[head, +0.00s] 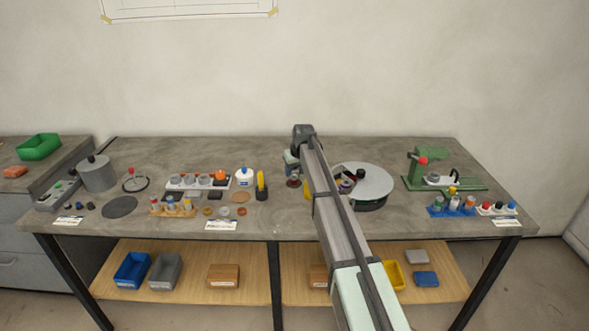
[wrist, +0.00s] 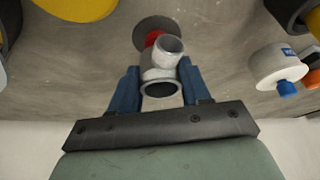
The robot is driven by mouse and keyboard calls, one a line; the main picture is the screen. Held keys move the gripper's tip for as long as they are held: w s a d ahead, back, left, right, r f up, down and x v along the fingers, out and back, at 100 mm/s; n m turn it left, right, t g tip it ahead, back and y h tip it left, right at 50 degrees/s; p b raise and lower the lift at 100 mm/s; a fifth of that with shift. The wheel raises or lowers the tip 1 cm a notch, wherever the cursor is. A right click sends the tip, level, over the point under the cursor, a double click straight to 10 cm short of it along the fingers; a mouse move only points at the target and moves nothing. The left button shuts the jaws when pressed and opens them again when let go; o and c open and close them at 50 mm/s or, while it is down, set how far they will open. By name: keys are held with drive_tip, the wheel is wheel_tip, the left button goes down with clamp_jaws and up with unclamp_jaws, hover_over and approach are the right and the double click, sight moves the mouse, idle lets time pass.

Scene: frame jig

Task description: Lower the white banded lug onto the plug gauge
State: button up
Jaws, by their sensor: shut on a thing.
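My gripper (wrist: 160,78) has its blue fingers shut on the white banded lug (wrist: 160,72), a pale grey-white ringed fitting with an open round end facing the camera. A red upright part on a round grey base (wrist: 146,28) shows just beyond the lug; it looks like the plug gauge. The lug covers part of it, and I cannot tell whether they touch. In the head view my gripper (head: 292,160) is over the bench, above a small dark red round piece (head: 293,183). The arm hides much there, and the lug is not clear in that view.
A white round turntable (head: 372,180) stands right of my arm. A white bottle (head: 244,177) and a yellow upright piece (head: 261,187) stand to the left. A green press (head: 440,180) and a blue rack (head: 437,211) are farther right. The back of the bench is mostly clear.

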drive_tip(key=shift+f, duration=1.45)
drive_tip(key=o, duration=1.1)
drive_tip(key=shift+o, duration=1)
drive_tip(key=shift+r, duration=0.1)
drive_tip(key=shift+r, duration=4.4)
